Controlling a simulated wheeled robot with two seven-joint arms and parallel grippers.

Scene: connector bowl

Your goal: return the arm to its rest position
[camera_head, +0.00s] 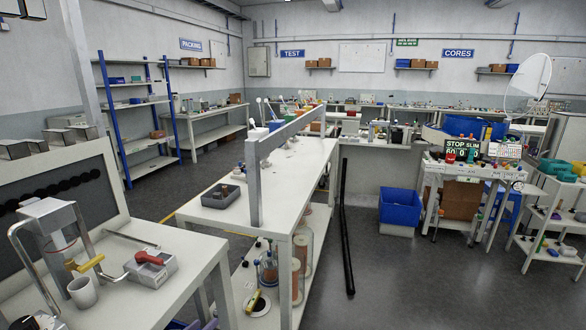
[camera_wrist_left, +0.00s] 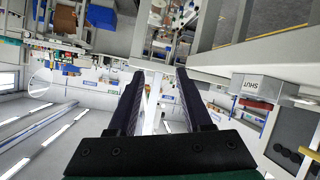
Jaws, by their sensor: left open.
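My left gripper (camera_wrist_left: 160,73) shows clearly in the wrist view. Its two dark fingers stand apart with nothing between them. No object touches the fingers there, and the room behind appears turned over and far off. In the head view, only a small dark shape shows at the bottom left corner, and I cannot tell whether it is part of the gripper. My right gripper is in neither view.
Floor at the lower right is clear.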

